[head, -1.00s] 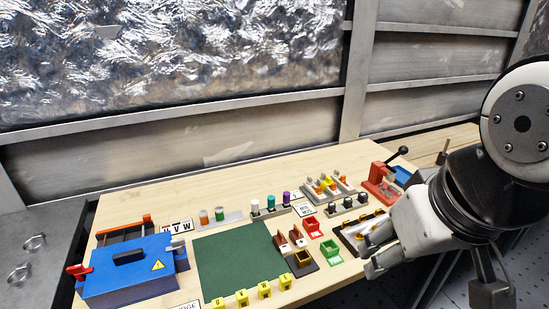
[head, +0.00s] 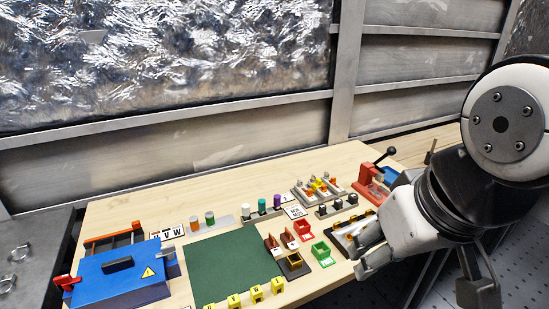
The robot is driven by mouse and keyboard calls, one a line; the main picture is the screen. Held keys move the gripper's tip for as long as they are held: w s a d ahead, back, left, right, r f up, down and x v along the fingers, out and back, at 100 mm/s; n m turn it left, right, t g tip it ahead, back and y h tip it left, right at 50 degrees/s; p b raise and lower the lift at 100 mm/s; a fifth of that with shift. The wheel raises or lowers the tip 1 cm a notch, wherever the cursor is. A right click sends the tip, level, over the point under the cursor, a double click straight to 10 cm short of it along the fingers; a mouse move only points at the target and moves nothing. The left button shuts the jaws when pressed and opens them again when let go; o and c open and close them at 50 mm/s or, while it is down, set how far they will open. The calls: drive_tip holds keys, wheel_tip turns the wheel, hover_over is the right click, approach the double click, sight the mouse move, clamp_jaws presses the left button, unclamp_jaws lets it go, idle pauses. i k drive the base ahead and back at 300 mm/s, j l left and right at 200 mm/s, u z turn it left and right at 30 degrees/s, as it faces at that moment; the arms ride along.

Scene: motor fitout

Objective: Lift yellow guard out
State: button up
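Which piece is the yellow guard is not certain at this size. A small yellow-edged black frame (head: 293,263) stands on a dark base right of the green mat. A yellow piece (head: 320,184) sits among orange and grey parts on the grey rack (head: 301,196) at the back. My gripper (head: 358,254) is at the front right of the table, beside a dark tray with a yellow edge (head: 352,217) and partly covering it. Its fingers look apart, with nothing seen between them; the fingertip gap is small and partly hidden.
A blue box with a warning sign (head: 120,274) stands at the left. The green mat (head: 232,267) is bare, with several yellow lettered blocks (head: 256,293) at its front. A red bin (head: 303,230), a green bin (head: 322,254) and a red lever press (head: 371,181) stand near my gripper.

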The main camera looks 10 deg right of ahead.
sight(317, 184)
drive_tip(key=i+l+u, duration=0.1)
drive_tip(key=l, duration=0.25)
drive_tip(key=i+l+u, duration=0.1)
drive_tip(key=i+l, duration=0.25)
drive_tip(key=i+l+u, duration=0.1)
drive_tip(key=l, duration=0.25)
drive_tip(key=i+l+u, duration=0.1)
drive_tip(key=i+l, duration=0.2)
drive_tip(key=i+l+u, duration=0.1)
drive_tip(key=l, duration=0.35)
